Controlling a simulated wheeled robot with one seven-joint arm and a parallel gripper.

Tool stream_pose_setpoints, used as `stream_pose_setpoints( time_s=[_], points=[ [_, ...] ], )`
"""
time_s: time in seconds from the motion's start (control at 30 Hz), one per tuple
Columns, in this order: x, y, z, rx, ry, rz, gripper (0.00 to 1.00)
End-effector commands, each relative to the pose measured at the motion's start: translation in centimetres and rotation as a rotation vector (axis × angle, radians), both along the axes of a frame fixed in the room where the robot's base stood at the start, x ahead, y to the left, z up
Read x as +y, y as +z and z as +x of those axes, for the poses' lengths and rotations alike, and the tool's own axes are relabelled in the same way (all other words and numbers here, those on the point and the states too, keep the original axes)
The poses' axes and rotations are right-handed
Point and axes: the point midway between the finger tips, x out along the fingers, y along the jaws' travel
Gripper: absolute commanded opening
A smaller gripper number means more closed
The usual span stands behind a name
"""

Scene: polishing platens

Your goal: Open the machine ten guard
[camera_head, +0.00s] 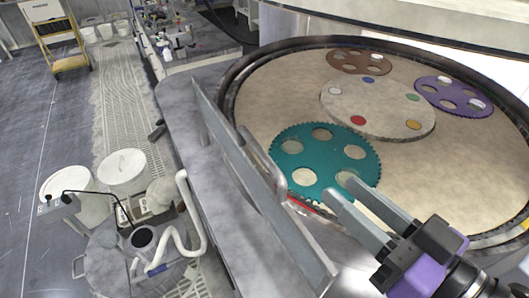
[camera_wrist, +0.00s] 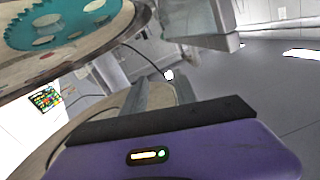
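The machine's round platen (camera_head: 470,160) fills the right of the head view. A long grey guard panel (camera_head: 240,172) stands along its left edge, with a grey bar handle (camera_head: 262,158) on its platen side. No machine number is readable. My gripper (camera_head: 342,188) is to the right of the panel and handle, above the near part of the platen, and apart from the handle. Its two fingers are spread with nothing seen between them. In the wrist view the fingers (camera_wrist: 160,92) point away, and a grey panel, perhaps the guard (camera_wrist: 208,22), shows at the top.
A teal toothed carrier (camera_head: 322,142) lies just beyond my fingers. Brown (camera_head: 345,56) and purple (camera_head: 433,82) carriers lie farther back around a pale disc (camera_head: 385,112). White buckets (camera_head: 122,170) and a hose (camera_head: 188,225) stand on the floor at left.

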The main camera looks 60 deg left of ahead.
Motion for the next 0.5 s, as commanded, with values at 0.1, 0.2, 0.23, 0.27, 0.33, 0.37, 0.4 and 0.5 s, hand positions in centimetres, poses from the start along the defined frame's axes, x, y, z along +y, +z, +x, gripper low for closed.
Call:
stream_pose_setpoints(
  time_s=[0.1, 0.2, 0.23, 0.27, 0.33, 0.37, 0.4, 0.5],
  points=[
    [-0.9, 0.0, 0.1, 0.0, -0.002, 0.001, 0.34],
    [-1.5, 0.0, 0.1, 0.0, -0.003, 0.0, 0.34],
    [-1.7, 0.0, 0.1, 0.0, -0.002, 0.0, 0.34],
    [-1.9, 0.0, 0.1, 0.0, -0.002, 0.0, 0.34],
    [-2.3, 0.0, 0.0, 0.0, -0.002, 0.0, 0.34],
    [-2.5, 0.0, 0.1, 0.0, -0.002, 0.0, 0.34],
    [-2.8, 0.0, 0.1, 0.0, -0.003, -0.001, 0.34],
    [-3.4, 0.0, 0.1, 0.0, -0.003, 0.0, 0.34]
  ],
)
